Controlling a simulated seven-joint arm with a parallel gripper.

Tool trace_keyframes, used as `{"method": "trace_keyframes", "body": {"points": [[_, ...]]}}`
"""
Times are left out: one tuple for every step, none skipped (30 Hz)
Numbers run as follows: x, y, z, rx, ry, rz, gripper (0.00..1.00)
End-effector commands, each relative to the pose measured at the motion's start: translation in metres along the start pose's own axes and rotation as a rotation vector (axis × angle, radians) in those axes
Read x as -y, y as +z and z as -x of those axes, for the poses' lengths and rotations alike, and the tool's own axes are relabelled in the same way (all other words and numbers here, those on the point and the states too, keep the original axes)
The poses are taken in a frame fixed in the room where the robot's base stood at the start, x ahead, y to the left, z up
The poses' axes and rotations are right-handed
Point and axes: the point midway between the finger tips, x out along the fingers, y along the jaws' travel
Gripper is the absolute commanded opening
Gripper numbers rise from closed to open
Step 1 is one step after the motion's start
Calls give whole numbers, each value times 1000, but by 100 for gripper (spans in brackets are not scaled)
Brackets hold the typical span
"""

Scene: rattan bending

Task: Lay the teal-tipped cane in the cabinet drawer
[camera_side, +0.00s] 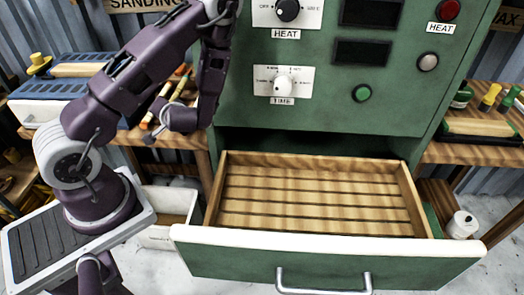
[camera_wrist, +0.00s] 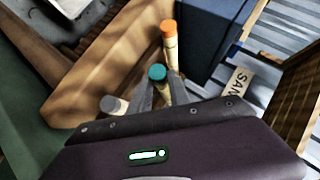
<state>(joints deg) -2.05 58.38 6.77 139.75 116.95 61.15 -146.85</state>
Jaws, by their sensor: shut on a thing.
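The teal-tipped cane shows in the wrist view, its round teal end (camera_wrist: 157,73) between the two fingers of my gripper (camera_wrist: 160,84). My gripper is shut on it; the rest of its length is mostly hidden. In the side view my gripper is at the left bench, largely hidden by my own arm, and the teal tip is not clear there. The cabinet drawer (camera_side: 305,245) is pulled open in the green cabinet (camera_side: 325,125). Its slatted wooden floor (camera_side: 310,200) is bare.
In the wrist view an orange-tipped cane (camera_wrist: 169,40) stands beside the teal one, and a grey-tipped one (camera_wrist: 113,104) is to the left. A blue box (camera_wrist: 215,40) is close by. In the side view blue racks (camera_side: 55,100) fill the left bench. A white roll (camera_side: 462,225) stands right of the drawer.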

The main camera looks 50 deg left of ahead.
Motion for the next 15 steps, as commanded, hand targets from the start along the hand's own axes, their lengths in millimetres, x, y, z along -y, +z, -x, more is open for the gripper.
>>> {"method": "trace_keyframes", "body": {"points": [[-7, 6, -4, 2, -1, -6, 0], [-11, 8, -6, 1, 0, -7, 0], [-16, 12, -10, 1, 0, -7, 0], [-20, 14, -12, 0, 0, -6, 0], [-22, 16, -12, 0, 0, -4, 0], [-22, 14, -4, -2, 1, 0, 0], [-22, 14, 0, -3, 2, 1, 0], [-22, 14, 4, -2, 2, 2, 0], [-21, 14, 7, -1, 2, 1, 0], [-21, 14, 9, -1, 1, 0, 0], [-21, 15, 11, 0, 1, 0, 0], [-21, 15, 12, 0, 1, 0, 0], [-21, 15, 13, 0, 1, 0, 0], [-21, 15, 13, 0, 0, 0, 0], [-21, 15, 13, 0, 0, 0, 0]]}}
